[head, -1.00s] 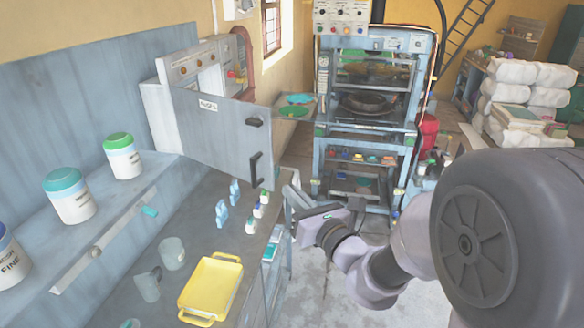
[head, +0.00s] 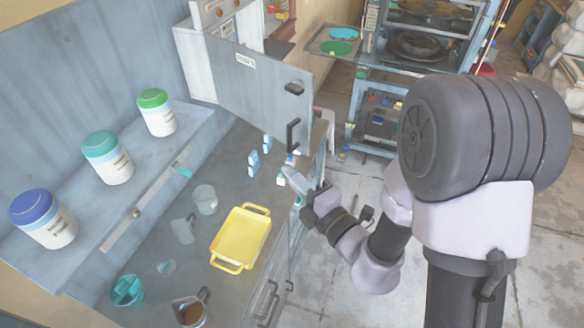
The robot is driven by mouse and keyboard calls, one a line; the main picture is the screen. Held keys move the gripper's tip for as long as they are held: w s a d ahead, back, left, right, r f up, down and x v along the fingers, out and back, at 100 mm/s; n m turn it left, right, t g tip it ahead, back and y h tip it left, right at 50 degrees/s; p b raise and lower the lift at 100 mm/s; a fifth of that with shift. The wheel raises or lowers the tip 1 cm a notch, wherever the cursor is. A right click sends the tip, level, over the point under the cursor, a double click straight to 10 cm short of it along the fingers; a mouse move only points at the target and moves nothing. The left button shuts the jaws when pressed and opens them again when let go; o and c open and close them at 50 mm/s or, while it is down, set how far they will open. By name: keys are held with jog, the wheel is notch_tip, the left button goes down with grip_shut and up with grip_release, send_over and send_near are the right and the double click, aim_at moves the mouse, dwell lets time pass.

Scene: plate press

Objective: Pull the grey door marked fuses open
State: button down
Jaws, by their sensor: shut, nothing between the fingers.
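The grey door (head: 262,95) marked fuses stands swung out from its wall cabinet (head: 198,62), over the bench. Its label is near the top left. A black bar handle (head: 292,136) is low on its right edge, with a dark latch (head: 294,88) above.
A yellow tray (head: 241,236), small bottles (head: 254,162) and clear cups (head: 205,199) stand on the bench. Lidded jars (head: 107,157) line the shelf at left. A blue rack (head: 372,120) stands beyond the door. Floor (head: 345,285) right of the bench is clear.

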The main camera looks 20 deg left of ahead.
aim_at(291, 153)
jog(key=w+b, duration=0.1)
jog(key=w, duration=0.1)
jog(key=w+a+b, duration=0.1)
jog(key=w, duration=0.1)
jog(key=w+a+b, duration=0.1)
jog(key=w+b, duration=0.1)
jog(key=shift+w+a, duration=0.1)
jog(key=shift+w, duration=0.25)
jog(key=shift+r, duration=0.1)
